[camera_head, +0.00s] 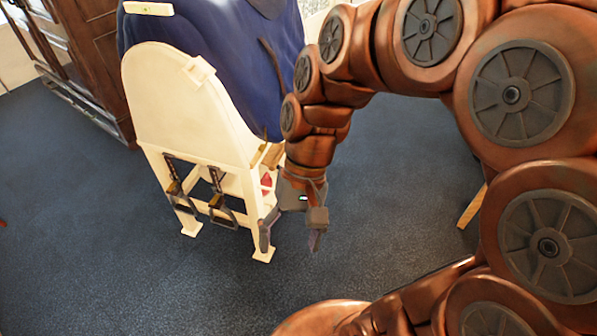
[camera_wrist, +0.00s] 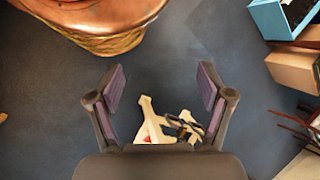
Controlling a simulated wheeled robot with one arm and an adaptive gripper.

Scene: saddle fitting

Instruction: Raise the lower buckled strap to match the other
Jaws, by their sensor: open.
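Two dark straps with buckles or stirrup-like loops hang at the end of a cream saddle stand (camera_head: 185,95). The left strap (camera_head: 175,186) ends higher in the picture than the right strap (camera_head: 220,207); the slanted view leaves their true height difference unclear. My gripper (camera_head: 291,236) is open and empty, pointing down to the right of the stand, apart from both straps. In the wrist view its two fingers (camera_wrist: 162,88) are spread wide. Part of the stand (camera_wrist: 148,120) and small dark pieces, perhaps the straps, show low between the fingers, partly hidden by the gripper body.
A blue cover (camera_head: 220,45) drapes over the stand. A small red thing (camera_head: 266,181) is inside its frame. A dark wooden cabinet (camera_head: 98,55) stands behind left. A blue box (camera_wrist: 284,17) and brown boxes (camera_wrist: 293,70) are at the wrist view's right. The front floor is clear.

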